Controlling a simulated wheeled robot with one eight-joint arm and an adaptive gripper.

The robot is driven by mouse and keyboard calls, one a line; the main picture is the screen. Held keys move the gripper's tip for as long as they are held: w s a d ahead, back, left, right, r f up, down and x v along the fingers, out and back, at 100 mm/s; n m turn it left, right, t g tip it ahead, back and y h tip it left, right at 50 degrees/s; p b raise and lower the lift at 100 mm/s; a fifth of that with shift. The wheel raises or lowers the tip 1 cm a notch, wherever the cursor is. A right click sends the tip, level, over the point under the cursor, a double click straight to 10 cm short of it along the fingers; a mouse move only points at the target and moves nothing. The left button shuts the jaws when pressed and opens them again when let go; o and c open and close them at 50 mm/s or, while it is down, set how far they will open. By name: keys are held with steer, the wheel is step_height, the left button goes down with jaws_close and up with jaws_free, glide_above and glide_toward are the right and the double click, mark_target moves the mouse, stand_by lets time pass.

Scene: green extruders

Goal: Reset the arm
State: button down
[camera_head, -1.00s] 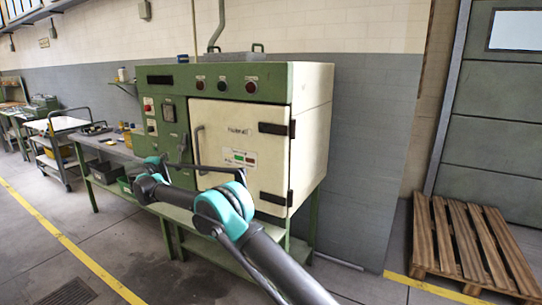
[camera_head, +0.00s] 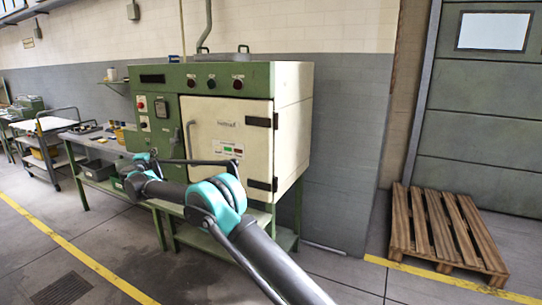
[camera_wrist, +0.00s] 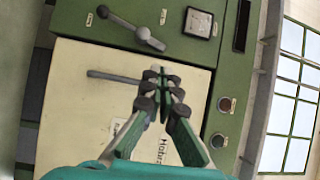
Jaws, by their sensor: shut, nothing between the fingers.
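My arm reaches from the lower right toward the green cabinet in the head view, with teal joints and dark links. My gripper (camera_wrist: 160,78) shows in the wrist view with its fingertips together and nothing between them. It is in front of the cabinet's cream door (camera_wrist: 80,92), which also shows in the head view (camera_head: 225,125) and looks closed. The door's bar handle (camera_wrist: 115,76) appears just beside the fingertips in the wrist view; I cannot tell whether they touch. In the head view I cannot make out the fingers clearly.
The green cabinet (camera_head: 160,105) stands on a frame against the wall. A workbench (camera_head: 100,148) with items and a trolley (camera_head: 45,125) are to the left. A wooden pallet (camera_head: 440,225) lies at the right. The floor in front, with yellow lines, is clear.

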steer(key=w+d+r+n+y, duration=0.25)
steer(key=d+r+n, duration=0.2)
steer(key=d, duration=0.25)
steer(key=w+d+r+n+y, duration=0.1)
steer(key=d+r+n+y, duration=0.2)
steer(key=d+r, duration=0.3)
steer(key=s+d+f+n+g+y, duration=0.1)
steer(key=s+d+f+n+g, duration=0.2)
steer(key=d, duration=0.7)
steer(key=s+d+n+g+y, duration=0.1)
steer(key=s+d+n, duration=0.35)
steer(key=d, duration=0.45)
steer(key=s+d+f+g+h, duration=0.3)
steer(key=s+d+f, duration=0.7)
steer(key=s+d, duration=0.3)
steer(key=s+d+f+n+g+h, duration=0.1)
steer(key=s+d+f+g+h, duration=0.2)
steer(key=s+d+f, duration=0.7)
steer(key=s+d+f+g+h, duration=0.3)
steer(key=s+d+f, duration=0.7)
steer(key=s+d, duration=0.7)
steer(key=s+g, duration=0.1)
steer(key=s, duration=0.5)
steer(key=shift+s+f, duration=0.2)
steer(key=shift+s, duration=0.2)
steer(key=shift+h, duration=0.25)
